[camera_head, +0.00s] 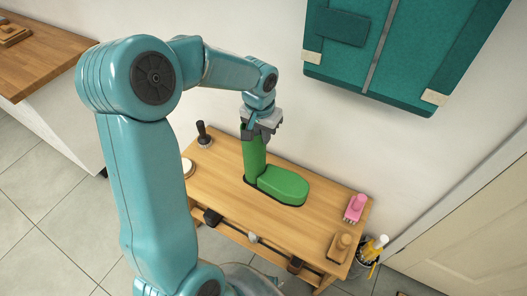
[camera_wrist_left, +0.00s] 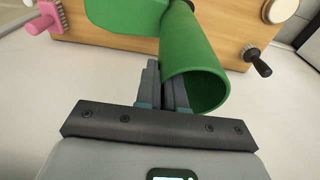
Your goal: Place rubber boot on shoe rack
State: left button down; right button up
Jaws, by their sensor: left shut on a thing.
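A green rubber boot (camera_head: 283,184) stands upright on the wooden bench-like rack (camera_head: 225,182), its toe pointing right. My left gripper (camera_head: 259,129) is at the top of the boot's shaft and shut on its rim. In the left wrist view the gripper (camera_wrist_left: 168,90) has its fingers at the shaft's wall, beside the open mouth of the boot (camera_wrist_left: 203,60). The boot's sole seems to touch the rack top; a small gap cannot be ruled out. My right gripper is not in view.
A dark-handled brush (camera_head: 204,136) and a pale round item (camera_head: 188,167) are at the rack's left. A pink brush (camera_head: 355,207) and a wooden brush (camera_head: 340,246) are at its right. A bucket (camera_head: 366,258) stands beyond. A teal cabinet (camera_head: 410,45) hangs above.

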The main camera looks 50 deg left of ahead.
aim_at(263, 150)
pick_arm(q)
notch_tip(263, 150, down, 7)
jog(key=shift+w+r, duration=0.1)
jog(key=shift+r, duration=0.15)
jog(key=shift+b, duration=0.35)
jog(key=c, duration=1.7)
grip_release()
jog(key=shift+f, duration=0.25)
jog(key=o, duration=0.5)
jog(key=shift+c, duration=0.2)
jog(key=shift+r, duration=0.1)
